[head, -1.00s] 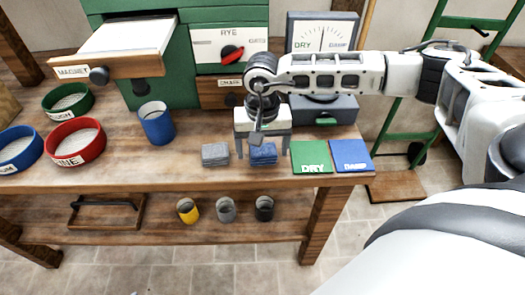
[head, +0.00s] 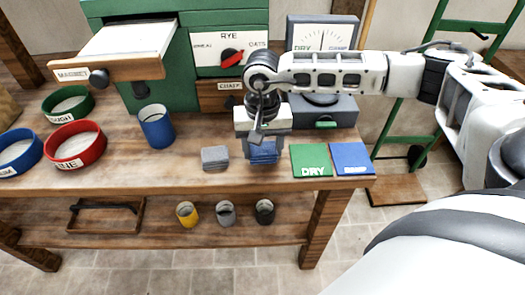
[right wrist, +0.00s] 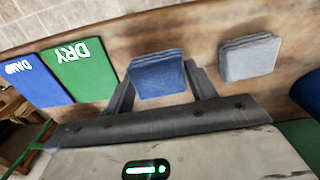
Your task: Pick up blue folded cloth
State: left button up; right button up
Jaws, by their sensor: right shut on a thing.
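The blue folded cloth (head: 263,153) is at the front part of the wooden bench, between the fingers of my right gripper (head: 263,152). In the right wrist view the blue folded cloth (right wrist: 157,75) sits between the two dark fingers (right wrist: 160,88), which are shut on its sides. I cannot tell whether it is clear of the bench top. A grey folded cloth (head: 215,158) lies just left of it; it also shows in the right wrist view (right wrist: 249,57). My left gripper is not in view.
A green DRY mat (head: 311,160) and a blue DAMP mat (head: 351,158) lie to the right on the bench (head: 120,177). A blue cup (head: 156,127) and red bowl (head: 76,146) stand left. A dial box (head: 322,35) stands behind.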

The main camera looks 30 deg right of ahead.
jog(key=s+a+r, duration=0.2)
jog(key=s+r, duration=0.3)
jog(key=s, duration=0.1)
jog(key=s+a+r+b, duration=0.1)
jog(key=s+a+r, duration=0.2)
jog(key=s+r, duration=0.3)
jog(key=shift+s+a+r, duration=0.25)
jog(key=shift+s+a, duration=0.05)
jog(key=shift+s, duration=0.2)
